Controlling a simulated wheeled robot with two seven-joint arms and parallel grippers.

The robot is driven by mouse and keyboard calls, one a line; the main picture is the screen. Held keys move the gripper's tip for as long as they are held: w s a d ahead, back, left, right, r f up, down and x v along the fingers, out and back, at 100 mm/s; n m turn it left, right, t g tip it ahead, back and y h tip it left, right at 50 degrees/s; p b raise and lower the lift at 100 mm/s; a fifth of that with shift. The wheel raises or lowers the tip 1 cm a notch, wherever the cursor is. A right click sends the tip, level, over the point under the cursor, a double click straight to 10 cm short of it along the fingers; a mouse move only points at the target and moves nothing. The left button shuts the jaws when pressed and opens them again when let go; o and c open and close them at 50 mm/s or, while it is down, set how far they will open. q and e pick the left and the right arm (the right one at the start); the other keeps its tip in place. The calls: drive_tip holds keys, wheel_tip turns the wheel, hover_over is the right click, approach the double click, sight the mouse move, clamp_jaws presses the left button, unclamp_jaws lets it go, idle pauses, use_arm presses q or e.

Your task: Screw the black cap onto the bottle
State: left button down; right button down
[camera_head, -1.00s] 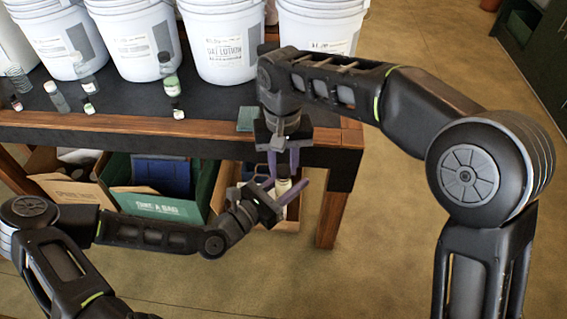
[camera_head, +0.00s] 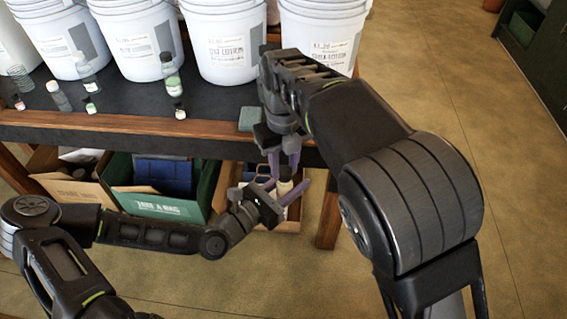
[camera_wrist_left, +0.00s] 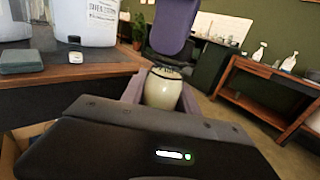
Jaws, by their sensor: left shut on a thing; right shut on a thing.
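The cream bottle (camera_head: 285,187) is upright in front of the table's edge. My left gripper (camera_head: 284,190) is shut around its body from the side. In the left wrist view the bottle (camera_wrist_left: 162,90) sits between purple fingers. My right gripper (camera_head: 283,167) points down from above, its purple fingers shut on the black cap (camera_head: 284,172) at the bottle's top. A purple finger of it (camera_wrist_left: 170,34) hides most of the cap in the left wrist view. I cannot tell how tightly the cap sits on the neck.
White buckets (camera_head: 225,45) and several small bottles (camera_head: 174,86) stand on the dark table (camera_head: 130,102). A green pad (camera_head: 249,118) lies near its front right corner. Boxes (camera_head: 160,203) sit below. The floor to the right (camera_head: 500,190) is open.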

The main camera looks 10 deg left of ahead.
drive_tip(key=m, duration=0.1)
drive_tip(key=f+m, duration=0.1)
drive_tip(key=shift+s+d+m, duration=0.2)
drive_tip(key=shift+d+m, duration=0.05)
drive_tip(key=shift+m, duration=0.05)
drive_tip(key=shift+w+a+r+m, duration=0.15)
drive_tip(key=shift+a+r+m, duration=0.05)
drive_tip(key=shift+r+m, duration=0.35)
drive_tip(key=c, duration=1.1)
unclamp_jaws()
drive_tip(key=shift+w, duration=0.1)
drive_tip(key=shift+c, duration=0.2)
